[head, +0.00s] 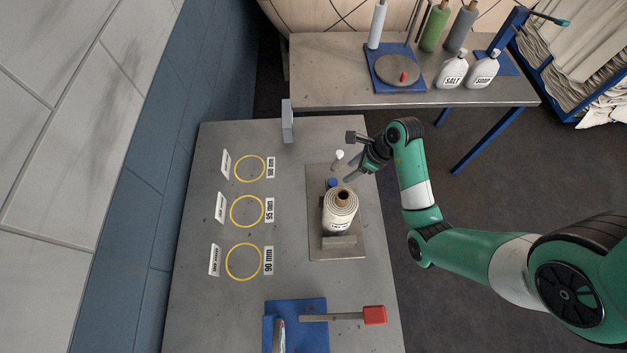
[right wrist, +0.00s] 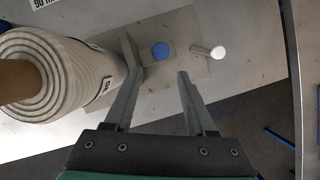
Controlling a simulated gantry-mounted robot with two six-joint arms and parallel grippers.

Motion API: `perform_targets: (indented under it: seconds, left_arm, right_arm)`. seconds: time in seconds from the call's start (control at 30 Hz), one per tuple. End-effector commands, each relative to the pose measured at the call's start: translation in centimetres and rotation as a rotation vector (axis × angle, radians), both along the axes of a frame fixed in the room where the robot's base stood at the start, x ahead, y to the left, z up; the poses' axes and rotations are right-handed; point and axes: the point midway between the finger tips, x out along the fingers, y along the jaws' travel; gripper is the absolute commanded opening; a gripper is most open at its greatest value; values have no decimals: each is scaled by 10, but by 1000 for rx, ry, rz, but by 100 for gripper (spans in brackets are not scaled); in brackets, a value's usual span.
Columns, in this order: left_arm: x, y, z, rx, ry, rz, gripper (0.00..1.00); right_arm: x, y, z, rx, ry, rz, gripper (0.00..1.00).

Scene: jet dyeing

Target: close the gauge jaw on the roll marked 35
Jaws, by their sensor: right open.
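A cream wound roll (head: 340,212) stands upright on the grey gauge plate (head: 316,176). Its small label (right wrist: 106,86) is too small to read surely. A grey block (head: 340,243) stands at its near side. The gauge jaw (right wrist: 131,50), an upright grey piece, stands on the roll's far side; I cannot tell whether it touches. A blue knob (head: 332,183) is beside the jaw, and a white-tipped pin (head: 339,155) is at the plate's far end. My right gripper (head: 350,158) is open and empty, its fingers above the plate's far right part. My left gripper is out of view.
Three yellow rings (head: 245,211) with labels lie on the left of the table. A grey upright block (head: 287,122) stands at the far edge. A blue stand with a red-ended lever (head: 374,315) is at the near edge. A second table (head: 330,80) holds bottles and rolls.

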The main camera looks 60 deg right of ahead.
Motion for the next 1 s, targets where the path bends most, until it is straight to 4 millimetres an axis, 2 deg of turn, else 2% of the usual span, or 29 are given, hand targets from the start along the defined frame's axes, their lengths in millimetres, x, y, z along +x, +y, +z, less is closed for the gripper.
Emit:
perform_targets:
  seconds: [0.17, 0.4, 0.6, 0.73, 1.0]
  left_arm:
    - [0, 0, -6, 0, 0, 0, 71]
    - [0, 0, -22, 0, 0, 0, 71]
    - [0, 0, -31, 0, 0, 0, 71]
    - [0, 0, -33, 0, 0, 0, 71]
    - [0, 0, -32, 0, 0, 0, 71]
  right_arm:
    - [7, 2, -16, 2, -2, 2, 56]
    - [27, 6, -66, 1, -3, 4, 56]
    - [41, 8, -98, 0, -5, 2, 56]
    - [45, 8, -106, -1, -6, 1, 56]
    - [46, 8, -106, -2, -8, 1, 54]
